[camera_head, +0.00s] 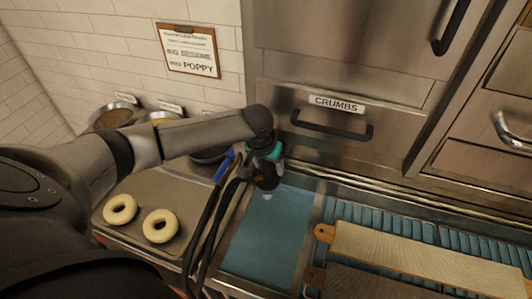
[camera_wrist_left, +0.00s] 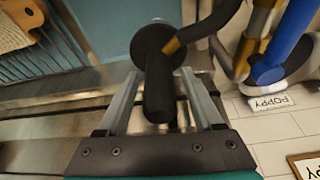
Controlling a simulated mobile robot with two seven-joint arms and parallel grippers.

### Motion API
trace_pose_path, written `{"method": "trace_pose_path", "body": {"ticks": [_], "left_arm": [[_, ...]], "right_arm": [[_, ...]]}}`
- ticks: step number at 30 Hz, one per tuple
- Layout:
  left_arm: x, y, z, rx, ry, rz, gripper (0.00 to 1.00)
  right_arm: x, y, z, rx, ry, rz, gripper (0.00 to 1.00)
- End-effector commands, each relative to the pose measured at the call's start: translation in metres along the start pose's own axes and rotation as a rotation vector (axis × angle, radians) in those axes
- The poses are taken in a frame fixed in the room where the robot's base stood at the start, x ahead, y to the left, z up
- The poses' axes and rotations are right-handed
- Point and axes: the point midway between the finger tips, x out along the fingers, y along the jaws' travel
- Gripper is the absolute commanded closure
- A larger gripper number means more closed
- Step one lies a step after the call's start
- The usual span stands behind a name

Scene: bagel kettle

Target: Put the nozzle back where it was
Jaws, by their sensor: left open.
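The black nozzle (camera_wrist_left: 158,88) stands between the parted fingers of my left gripper (camera_wrist_left: 157,78) in the left wrist view. It has a round dark flange and a brass-coloured collar where a dark hose joins. I cannot tell whether either finger touches it. In the head view my left gripper (camera_head: 266,168) is over the far end of the blue basin, with the dark nozzle (camera_head: 267,184) partly hidden at its tip. A blue handle (camera_head: 224,166) is just left of the gripper; it also shows in the left wrist view (camera_wrist_left: 287,62). My right gripper is not in view.
Dark hoses (camera_head: 205,232) run along the left edge of the blue basin (camera_head: 262,245). Two bagels (camera_head: 160,226) lie on a tray (camera_head: 140,195) at left. Wooden boards (camera_head: 425,262) lie at right. The CRUMBS drawer (camera_head: 335,125) is close behind the gripper. Topping bowls (camera_head: 114,116) stand along the wall.

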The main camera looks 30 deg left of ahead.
Motion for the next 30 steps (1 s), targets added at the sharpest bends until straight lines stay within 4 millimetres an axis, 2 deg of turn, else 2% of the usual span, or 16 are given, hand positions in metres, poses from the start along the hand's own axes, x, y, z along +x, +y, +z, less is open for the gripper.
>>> {"method": "trace_pose_path", "body": {"ticks": [4, 7, 21, 25, 30], "left_arm": [[0.004, 0.0, 0.001, 0.001, 0.002, 0.0, 0.32], [-0.023, 0.0, -0.001, 0.002, 0.003, 0.001, 0.32], [-0.122, 0.005, 0.0, 0.0, 0.002, 0.001, 0.32], [-0.141, 0.005, 0.0, -0.001, 0.002, 0.001, 0.32], [-0.151, 0.005, 0.001, 0.0, 0.0, 0.0, 0.32]], "right_arm": [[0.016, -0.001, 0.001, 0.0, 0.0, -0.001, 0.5], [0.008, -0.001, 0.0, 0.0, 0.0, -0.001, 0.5], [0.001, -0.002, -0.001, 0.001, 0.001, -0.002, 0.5], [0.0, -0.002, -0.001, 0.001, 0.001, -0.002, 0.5], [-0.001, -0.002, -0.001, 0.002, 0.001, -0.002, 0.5]]}}
